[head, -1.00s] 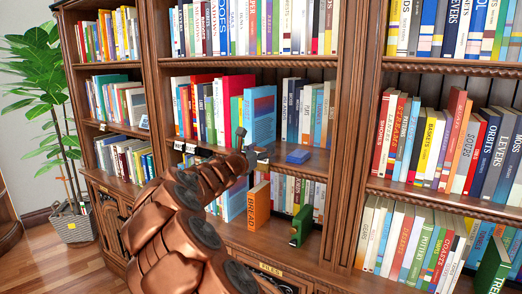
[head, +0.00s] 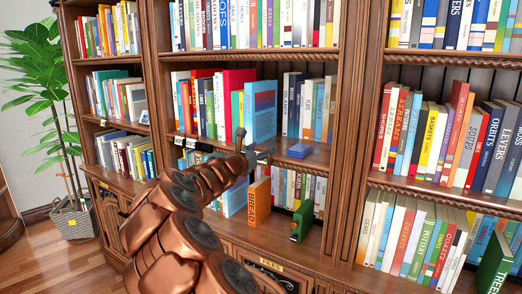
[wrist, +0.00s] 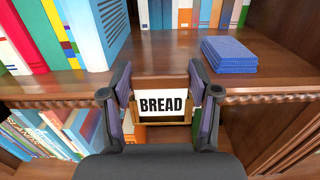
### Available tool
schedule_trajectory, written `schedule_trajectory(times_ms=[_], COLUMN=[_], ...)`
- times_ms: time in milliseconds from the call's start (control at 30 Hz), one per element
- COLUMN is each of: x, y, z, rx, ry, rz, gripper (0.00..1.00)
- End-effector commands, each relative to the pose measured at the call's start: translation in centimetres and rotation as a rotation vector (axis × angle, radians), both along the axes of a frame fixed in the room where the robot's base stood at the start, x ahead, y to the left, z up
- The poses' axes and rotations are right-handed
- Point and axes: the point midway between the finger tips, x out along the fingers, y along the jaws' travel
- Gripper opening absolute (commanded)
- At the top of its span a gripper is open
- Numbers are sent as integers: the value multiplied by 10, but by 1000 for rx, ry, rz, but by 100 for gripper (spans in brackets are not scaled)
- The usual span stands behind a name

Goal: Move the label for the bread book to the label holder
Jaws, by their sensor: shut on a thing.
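The white label (wrist: 163,103) with BREAD in black letters is upright between the two fingers of my gripper (wrist: 160,97) in the wrist view. My gripper is shut on it by its sides. The brass label holder (wrist: 163,123) shows along and just below the label's lower edge, at the front edge of the shelf. I cannot tell whether the label sits inside it or in front of it. In the head view my gripper (head: 246,146) is at the middle shelf's edge. The orange BREAD book (head: 259,204) stands upright on the shelf below.
A blue stack (wrist: 229,54) lies on the shelf right of my gripper. A light-blue book (wrist: 92,32) stands to the left, with more books beside it. A green book (head: 302,221) stands near the BREAD book. Shelf surface behind the label is clear.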

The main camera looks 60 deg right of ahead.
Motion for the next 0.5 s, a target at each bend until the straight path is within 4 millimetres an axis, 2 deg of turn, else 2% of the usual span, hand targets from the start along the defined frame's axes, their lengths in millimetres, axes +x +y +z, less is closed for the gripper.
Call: schedule_trajectory(times_ms=[267,300,500], x=[0,0,0], y=[1,1,1], z=[-6,-6,-5], rx=[0,0,0], ry=[0,0,0], rz=[0,0,0], gripper=[25,63,84])
